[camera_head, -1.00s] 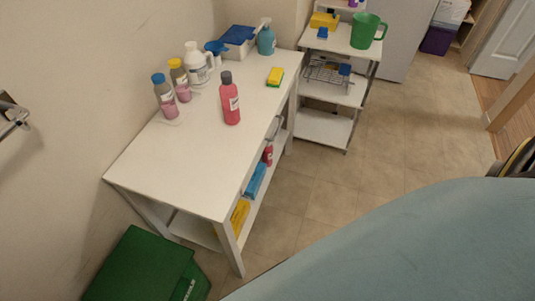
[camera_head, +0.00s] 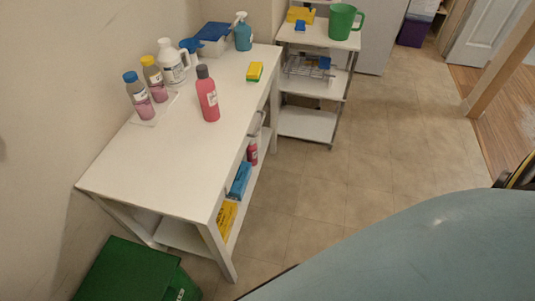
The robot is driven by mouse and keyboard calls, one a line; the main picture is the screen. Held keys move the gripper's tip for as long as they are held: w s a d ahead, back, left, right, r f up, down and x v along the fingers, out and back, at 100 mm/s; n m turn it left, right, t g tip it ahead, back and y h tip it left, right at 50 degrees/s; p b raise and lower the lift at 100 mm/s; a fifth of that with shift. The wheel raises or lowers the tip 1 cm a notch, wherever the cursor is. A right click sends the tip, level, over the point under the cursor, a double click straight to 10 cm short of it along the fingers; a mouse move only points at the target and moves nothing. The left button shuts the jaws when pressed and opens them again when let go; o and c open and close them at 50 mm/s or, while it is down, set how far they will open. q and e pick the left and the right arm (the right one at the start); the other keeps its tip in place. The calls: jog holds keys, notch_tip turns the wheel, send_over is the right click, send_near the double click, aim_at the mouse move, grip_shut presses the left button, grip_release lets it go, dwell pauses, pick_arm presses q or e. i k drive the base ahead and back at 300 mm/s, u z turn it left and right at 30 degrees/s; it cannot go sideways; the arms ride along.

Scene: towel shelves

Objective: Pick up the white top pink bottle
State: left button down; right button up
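A pink bottle (camera_head: 207,95) with a dark grey cap stands upright on the white table (camera_head: 165,185). Two clear bottles with pink contents stand near the wall: one has a blue cap (camera_head: 139,97), the other a yellow cap (camera_head: 154,80). A small red-pink bottle (camera_head: 252,152) stands on the table's lower shelf; its top is too small to tell. I cannot make out a clearly white-topped pink bottle. Neither of my grippers is in view.
A white jug (camera_head: 172,67), a teal spray bottle (camera_head: 243,36) and a yellow-green sponge (camera_head: 255,71) are on the table. A white shelf cart (camera_head: 308,123) stands behind it. A green box (camera_head: 125,272) is at the front left. Tiled floor (camera_head: 345,190) is clear to the right.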

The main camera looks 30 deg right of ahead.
aim_at(252, 150)
jog(key=z, duration=2.3)
jog(key=i, duration=2.15)
jog(key=u, duration=2.1)
